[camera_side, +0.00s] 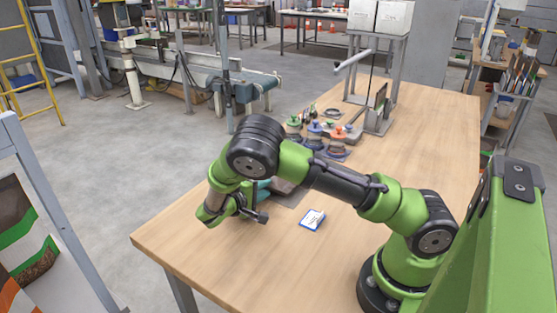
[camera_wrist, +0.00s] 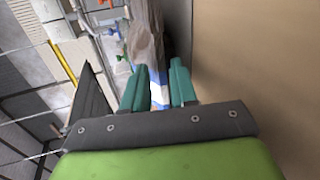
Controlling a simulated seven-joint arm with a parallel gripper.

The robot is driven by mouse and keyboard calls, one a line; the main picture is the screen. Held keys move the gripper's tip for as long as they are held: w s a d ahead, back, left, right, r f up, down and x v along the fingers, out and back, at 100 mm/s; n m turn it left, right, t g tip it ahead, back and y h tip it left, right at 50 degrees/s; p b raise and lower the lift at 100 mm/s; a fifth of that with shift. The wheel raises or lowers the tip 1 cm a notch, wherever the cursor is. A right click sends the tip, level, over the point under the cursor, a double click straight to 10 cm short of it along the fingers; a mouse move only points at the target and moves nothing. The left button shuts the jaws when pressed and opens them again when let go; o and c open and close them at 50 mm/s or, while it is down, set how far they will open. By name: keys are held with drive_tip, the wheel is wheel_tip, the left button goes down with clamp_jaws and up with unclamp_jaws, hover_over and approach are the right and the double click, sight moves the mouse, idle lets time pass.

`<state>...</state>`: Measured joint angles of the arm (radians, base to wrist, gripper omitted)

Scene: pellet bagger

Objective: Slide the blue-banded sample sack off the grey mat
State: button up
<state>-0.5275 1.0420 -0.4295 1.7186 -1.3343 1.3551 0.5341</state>
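My gripper (camera_wrist: 160,85) has two teal fingers spread apart, so it is open. In the wrist view, a grey sack (camera_wrist: 147,35) lies just ahead of the fingers, and a blue band (camera_wrist: 158,92) shows in the gap between them. I cannot tell whether either finger touches it. In the side view my gripper (camera_side: 262,190) is low over the table's left part, partly hidden by my arm. The grey mat (camera_side: 292,200) shows beside it, with part of the greyish sack (camera_side: 284,186) on it.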

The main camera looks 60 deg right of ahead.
sight(221, 242)
drive_tip(key=shift+d, duration=0.35)
clamp_jaws()
drive_tip(key=shift+a+f, duration=0.1)
drive_tip(key=shift+s+a+f, duration=0.1)
drive_tip(key=shift+s+a, duration=0.05)
drive_tip(key=shift+a, duration=4.65)
drive_tip(key=shift+s+a, duration=0.15)
drive_tip(key=shift+a, duration=4.6)
drive_tip(key=shift+o, duration=1.7)
unclamp_jaws()
drive_tip(key=shift+d, duration=0.1)
drive_tip(key=shift+w, duration=0.1)
